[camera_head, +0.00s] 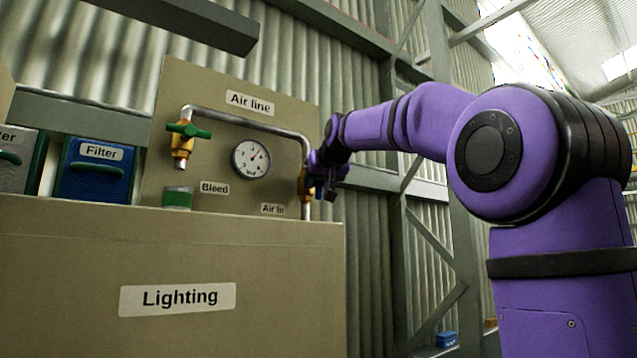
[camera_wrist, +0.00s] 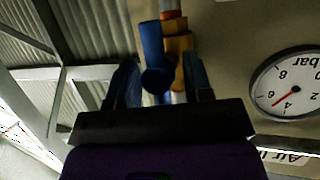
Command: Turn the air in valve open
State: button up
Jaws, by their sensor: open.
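The air in valve is a brass body (camera_head: 303,184) on the vertical pipe at the right edge of the panel, beside the "Air in" label (camera_head: 272,209). My gripper (camera_head: 326,182) is at this valve and hides its handle in the head view. In the wrist view, which is upside down, the blue handle (camera_wrist: 152,50) sits in front of the brass body (camera_wrist: 178,45). My gripper (camera_wrist: 162,76) is open there, with one finger on each side of the handle. I cannot tell whether the fingers touch it.
The "Air line" panel (camera_head: 225,128) carries a pressure gauge (camera_head: 251,159), also in the wrist view (camera_wrist: 290,84). A bleed valve with a green handle (camera_head: 188,131) is at upper left, above a green cup (camera_head: 177,198). A "Lighting" cabinet (camera_head: 80,260) stands in front. A blue filter bin (camera_head: 97,170) is left.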

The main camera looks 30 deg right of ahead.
jog(key=v, duration=1)
jog(key=shift+s, duration=0.3)
jog(key=shift+r, duration=0.1)
jog(key=s+a+f+n+g+y, duration=0.1)
jog(key=s+a+f, duration=0.3)
jog(key=s+f, duration=0.4)
jog(key=s+a+f+g+y, duration=0.1)
jog(key=s+a+f+g, duration=0.3)
jog(key=f, duration=1.7)
jog(key=s+a+f+n+g+y, duration=0.1)
jog(key=s+a+f+g, duration=0.2)
jog(key=s+f, duration=0.9)
notch_tip(320, 180, down, 4)
jog(key=shift+s+a+r+n, duration=0.1)
jog(key=shift+s+a+n, duration=0.2)
jog(key=shift+a, duration=0.7)
